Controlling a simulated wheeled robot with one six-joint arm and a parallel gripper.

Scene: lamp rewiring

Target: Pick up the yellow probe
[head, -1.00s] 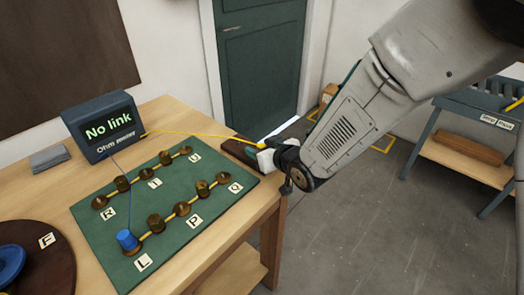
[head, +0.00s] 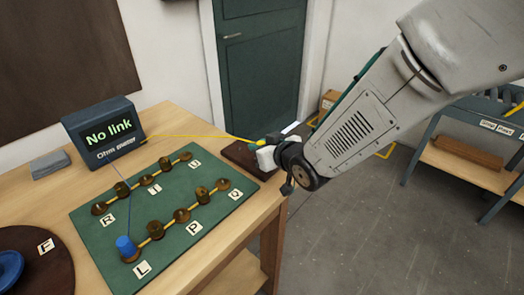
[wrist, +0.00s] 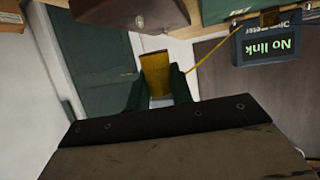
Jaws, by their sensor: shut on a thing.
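The yellow probe (wrist: 155,74) is between the two dark green fingers of my gripper (wrist: 158,90) in the wrist view, and the fingers are shut on it. In the head view my gripper (head: 265,147) is at the table's right edge, above a dark brown block (head: 240,156). Only a small bit of the probe's yellow shows there, beside the fingers. A yellow lead (head: 190,136) runs from the probe to the ohm meter (head: 103,131), which reads "No link". A blue probe (head: 126,246) stands on the post by the L label, with a blue lead to the meter.
A green board (head: 165,210) with several brass posts and letter labels lies on the wooden table (head: 60,207). A round dark brown tray (head: 45,272) with a blue object is at the left front. A grey block (head: 50,163) lies left of the meter.

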